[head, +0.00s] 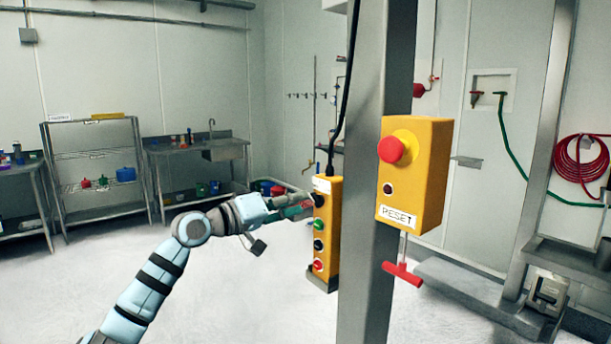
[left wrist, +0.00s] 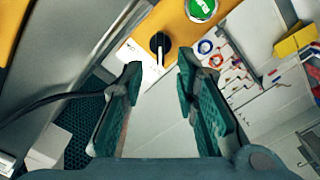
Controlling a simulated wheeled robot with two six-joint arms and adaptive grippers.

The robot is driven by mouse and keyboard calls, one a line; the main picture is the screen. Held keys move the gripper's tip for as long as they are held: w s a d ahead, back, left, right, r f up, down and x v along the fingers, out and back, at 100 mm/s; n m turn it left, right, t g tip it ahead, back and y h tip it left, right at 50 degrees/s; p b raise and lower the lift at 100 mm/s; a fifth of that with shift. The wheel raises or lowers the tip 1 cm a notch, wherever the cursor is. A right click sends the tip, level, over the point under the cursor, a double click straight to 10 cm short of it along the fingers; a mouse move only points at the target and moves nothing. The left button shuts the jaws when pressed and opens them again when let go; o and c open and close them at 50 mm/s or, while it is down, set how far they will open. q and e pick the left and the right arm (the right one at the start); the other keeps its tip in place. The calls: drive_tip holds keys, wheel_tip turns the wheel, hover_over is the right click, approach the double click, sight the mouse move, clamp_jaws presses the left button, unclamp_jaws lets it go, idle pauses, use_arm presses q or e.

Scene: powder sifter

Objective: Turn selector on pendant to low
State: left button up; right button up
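The yellow pendant (head: 329,215) hangs beside the grey column in the head view, with a vertical row of controls on its left-hand face. The black selector knob (left wrist: 158,42) with a white pointer line shows in the left wrist view, on the yellow face beside a white label. My left gripper (head: 304,207) is at the pendant's upper part in the head view. In the left wrist view my left gripper (left wrist: 159,62) is open, and the knob lies just beyond the gap between its fingertips. Contact with the knob cannot be told. My right gripper is out of view.
A green button (left wrist: 201,9) sits next to the selector. The grey column (head: 372,240) stands right behind the pendant and carries a yellow box (head: 428,170) with a red button. A red T-handle (head: 402,273) hangs below it. The floor at left is clear.

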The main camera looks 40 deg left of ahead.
sight(312, 198)
use_arm(q)
drive_tip(key=x, duration=0.3)
drive_tip(key=shift+w+d+f, duration=0.1)
drive_tip(key=shift+w+d, duration=0.1)
drive_tip(key=shift+w, duration=0.1)
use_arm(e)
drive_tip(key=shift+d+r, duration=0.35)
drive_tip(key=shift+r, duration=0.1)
use_arm(q)
drive_tip(key=shift+s, duration=0.1)
clamp_jaws()
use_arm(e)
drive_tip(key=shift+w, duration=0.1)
